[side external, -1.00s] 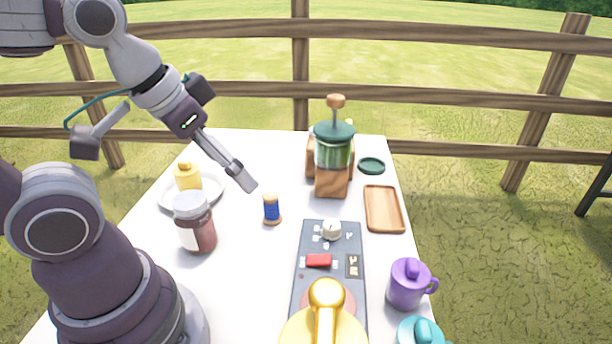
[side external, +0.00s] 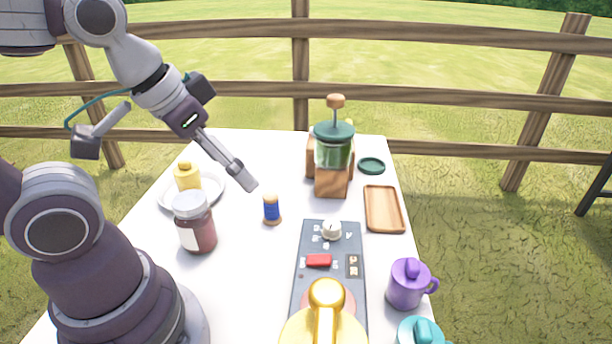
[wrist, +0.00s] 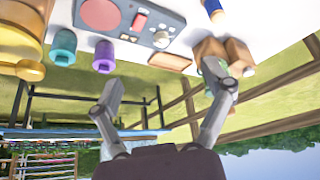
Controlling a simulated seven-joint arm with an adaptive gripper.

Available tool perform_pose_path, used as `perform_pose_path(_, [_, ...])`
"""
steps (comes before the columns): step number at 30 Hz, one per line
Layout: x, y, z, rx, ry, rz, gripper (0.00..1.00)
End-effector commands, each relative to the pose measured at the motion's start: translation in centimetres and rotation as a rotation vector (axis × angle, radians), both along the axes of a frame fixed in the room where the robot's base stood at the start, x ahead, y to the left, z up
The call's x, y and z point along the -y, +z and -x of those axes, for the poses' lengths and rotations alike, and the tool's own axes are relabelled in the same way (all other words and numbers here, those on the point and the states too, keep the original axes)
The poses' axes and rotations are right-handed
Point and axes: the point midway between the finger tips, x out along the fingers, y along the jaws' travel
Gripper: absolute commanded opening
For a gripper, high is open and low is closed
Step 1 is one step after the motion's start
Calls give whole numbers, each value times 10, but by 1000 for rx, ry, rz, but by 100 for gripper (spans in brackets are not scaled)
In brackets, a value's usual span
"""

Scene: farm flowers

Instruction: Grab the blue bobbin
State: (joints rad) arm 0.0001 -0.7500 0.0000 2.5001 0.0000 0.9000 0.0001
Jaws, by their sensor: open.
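The blue bobbin (side external: 271,210) stands upright on the white table, with blue thread between tan wooden ends. It also shows in the wrist view at the top edge (wrist: 213,8), partly cut off. My gripper (side external: 247,183) is above the table, up and to the left of the bobbin in the side view, apart from it. In the wrist view my gripper's two fingers (wrist: 164,88) are spread wide with nothing between them.
A jar (side external: 195,222) and a plate with a yellow bottle (side external: 187,177) stand left of the bobbin. A wooden grinder (side external: 333,150), a grey control panel (side external: 345,241), a wooden tray (side external: 384,209) and a purple mug (side external: 408,284) are to its right.

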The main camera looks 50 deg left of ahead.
Motion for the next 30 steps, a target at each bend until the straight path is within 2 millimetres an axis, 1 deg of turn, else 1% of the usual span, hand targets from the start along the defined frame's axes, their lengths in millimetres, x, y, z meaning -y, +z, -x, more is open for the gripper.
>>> perform_pose_path(1, [0,0,0,0,0,0,69])
perform_pose_path(3, [0,0,0,0,0,0,60])
perform_pose_path(4, [0,0,0,0,0,0,59])
perform_pose_path(11, [0,0,0,0,0,0,59])
perform_pose_path(14, [-3,2,-5,-17,43,13,59])
perform_pose_path(17, [-13,6,-22,-76,209,62,59])
perform_pose_path(19, [-25,6,-41,-134,391,114,59])
perform_pose_path(21, [-39,1,-61,-190,586,168,59])
perform_pose_path(23, [-53,-9,-78,-237,760,213,59])
perform_pose_path(25, [-71,-24,-95,-287,964,262,59])
perform_pose_path(27, [-86,-42,-108,-329,1143,302,59])
perform_pose_path(30, [-104,-65,-118,-370,1340,344,59])
